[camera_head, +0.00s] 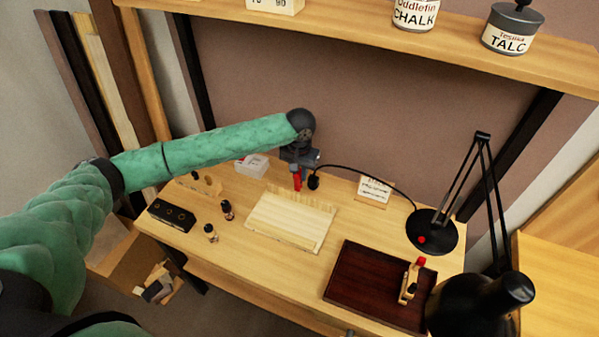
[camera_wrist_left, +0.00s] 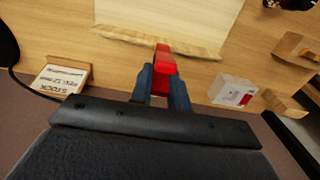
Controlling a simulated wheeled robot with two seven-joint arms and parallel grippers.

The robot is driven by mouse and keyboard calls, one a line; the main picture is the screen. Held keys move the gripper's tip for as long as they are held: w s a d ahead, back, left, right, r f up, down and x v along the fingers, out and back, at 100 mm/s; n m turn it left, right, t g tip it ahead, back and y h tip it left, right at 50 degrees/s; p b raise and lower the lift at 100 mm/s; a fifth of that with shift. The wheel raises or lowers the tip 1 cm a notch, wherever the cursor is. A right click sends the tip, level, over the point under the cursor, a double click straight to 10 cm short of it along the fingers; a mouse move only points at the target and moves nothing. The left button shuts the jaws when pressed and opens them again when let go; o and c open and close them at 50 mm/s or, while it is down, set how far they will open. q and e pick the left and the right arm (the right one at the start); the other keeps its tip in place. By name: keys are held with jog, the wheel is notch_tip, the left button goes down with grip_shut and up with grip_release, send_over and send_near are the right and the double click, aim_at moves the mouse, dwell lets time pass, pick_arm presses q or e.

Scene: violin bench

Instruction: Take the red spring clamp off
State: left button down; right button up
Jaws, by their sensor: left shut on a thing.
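The red spring clamp (camera_head: 297,183) is at the far edge of the pale wooden workpiece (camera_head: 283,232) on the bench. My left gripper (camera_head: 299,166) reaches over from the left and is shut on the clamp, pointing down. In the left wrist view the red clamp (camera_wrist_left: 165,62) sits between the two blue-grey fingers (camera_wrist_left: 161,80), and its far end overlaps the edge of the pale workpiece (camera_wrist_left: 165,43). I cannot tell whether the clamp still touches the workpiece. My right gripper is in neither view.
A dark tray (camera_head: 365,293) holds a wooden piece with a red top (camera_head: 410,281). A card (camera_head: 374,191), white box (camera_head: 252,166), small bottles (camera_head: 227,210) and black case (camera_head: 171,215) surround the workpiece.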

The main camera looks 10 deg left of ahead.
pick_arm(q)
jog(key=shift+r+p, duration=0.35)
jog(key=shift+r, duration=2.35)
